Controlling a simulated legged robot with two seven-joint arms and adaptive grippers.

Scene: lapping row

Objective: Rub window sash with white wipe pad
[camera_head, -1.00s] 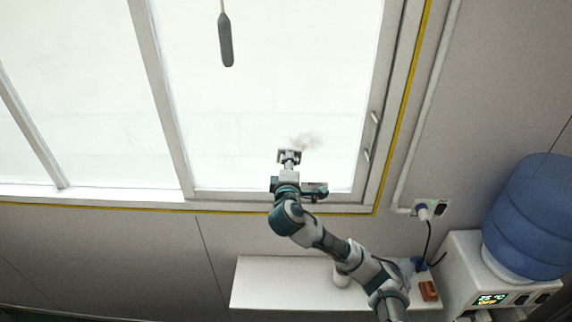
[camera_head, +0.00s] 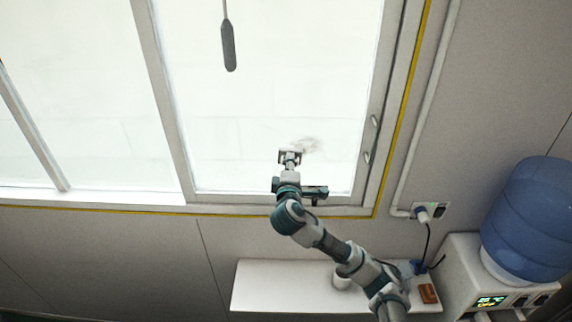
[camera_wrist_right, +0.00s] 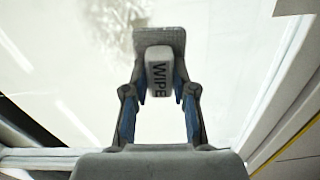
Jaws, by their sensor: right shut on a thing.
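The window sash (camera_head: 279,194) has a bright pane in a pale frame, with a greyish smudge (camera_head: 304,145) low on the glass. The smudge also shows at the top of the right wrist view (camera_wrist_right: 115,20). My right gripper (camera_head: 290,165) is in front of the lower pane, just below the smudge. In the right wrist view, it is shut on the white wipe pad (camera_wrist_right: 160,79), marked "WIPE", with a grey plate at its far end. The pad is close to the glass; I cannot tell whether it touches. My left gripper is not in view.
A dark grey paddle-shaped thing (camera_head: 229,47) hangs before the upper pane. Handles (camera_head: 366,157) sit on the sash's right side. Below is a white shelf (camera_head: 270,285) with a cup (camera_head: 341,282) and an orange-brown item (camera_head: 428,294). A water dispenser with a blue bottle (camera_head: 530,222) stands right.

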